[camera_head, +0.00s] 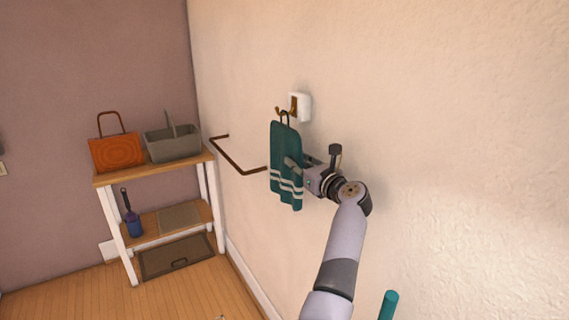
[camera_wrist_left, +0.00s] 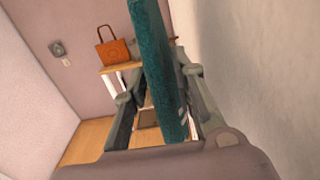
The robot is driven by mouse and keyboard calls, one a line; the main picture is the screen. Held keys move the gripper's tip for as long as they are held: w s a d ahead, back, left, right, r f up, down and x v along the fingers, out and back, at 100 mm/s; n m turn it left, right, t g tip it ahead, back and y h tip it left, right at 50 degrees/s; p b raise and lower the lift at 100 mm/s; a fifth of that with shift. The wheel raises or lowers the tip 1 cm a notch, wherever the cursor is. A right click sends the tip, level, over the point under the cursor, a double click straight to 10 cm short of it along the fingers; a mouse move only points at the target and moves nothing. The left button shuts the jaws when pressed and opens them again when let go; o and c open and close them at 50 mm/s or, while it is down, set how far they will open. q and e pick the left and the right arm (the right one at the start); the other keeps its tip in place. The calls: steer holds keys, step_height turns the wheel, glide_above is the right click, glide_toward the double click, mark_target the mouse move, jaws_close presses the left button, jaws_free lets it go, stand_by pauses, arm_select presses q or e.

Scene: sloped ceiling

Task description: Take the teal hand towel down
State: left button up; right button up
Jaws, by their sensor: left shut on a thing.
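The teal hand towel (camera_head: 285,150) with pale stripes near its lower end hangs close to the wall, below a small hook (camera_head: 294,103) on a white wall plate. A dark loop at its top reaches up to the hook, and the loop looks still on it. My left gripper (camera_head: 296,168) is at the towel's right edge, about mid-height, shut on it. In the left wrist view the towel (camera_wrist_left: 162,70) runs edge-on between the two fingers, which hide part of its lower end. My right gripper is not in view.
A dark towel rail (camera_head: 238,163) sticks out from the wall left of the towel. A wooden shelf unit (camera_head: 160,173) in the corner holds an orange bag (camera_head: 116,152) and a grey basket (camera_head: 172,147). A teal rod (camera_head: 388,305) shows at the bottom edge.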

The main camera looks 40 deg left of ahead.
arm_select(q)
steer(key=shift+c, duration=1.4)
steer(key=shift+r, duration=0.1)
jaws_close()
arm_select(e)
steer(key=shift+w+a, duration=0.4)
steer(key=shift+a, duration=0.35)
arm_select(q)
steer(key=shift+r, duration=0.1)
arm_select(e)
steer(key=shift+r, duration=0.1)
